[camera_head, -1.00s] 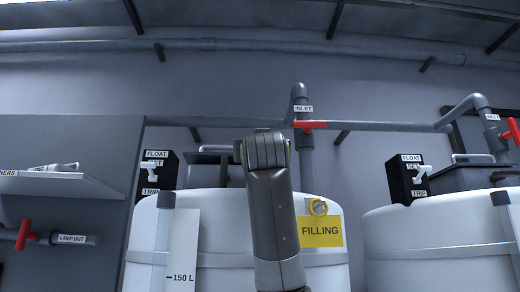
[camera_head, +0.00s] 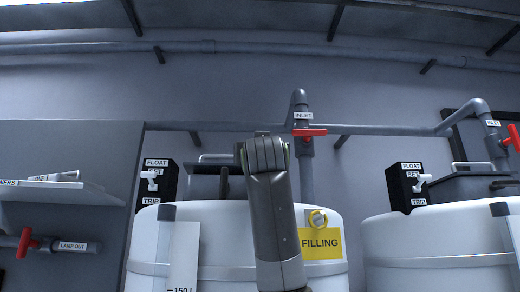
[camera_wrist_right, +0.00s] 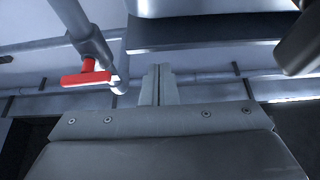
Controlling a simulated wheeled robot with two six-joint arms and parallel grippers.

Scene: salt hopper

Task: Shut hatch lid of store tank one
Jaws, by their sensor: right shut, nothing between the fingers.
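Store tank one is the white tank (camera_head: 215,222) in the middle of the head view, with a yellow FILLING tag (camera_head: 320,243). Its dark hatch lid (camera_head: 203,169), with a pale bar handle (camera_head: 215,157), shows at the tank top, partly hidden behind my right arm. I cannot tell how far the lid stands open. My right arm rises in front of the tank and hides its fingertips in the head view. In the right wrist view my right gripper (camera_wrist_right: 158,85) is shut and empty, below a dark slab (camera_wrist_right: 205,32) that I cannot identify surely. My left gripper is not in view.
An inlet pipe with a red valve handle (camera_head: 309,132) stands behind the tank, to the right of my arm. A black float box (camera_head: 158,181) is at the left. A second white tank (camera_head: 440,235) stands at the right. A shelf (camera_head: 60,190) is far left.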

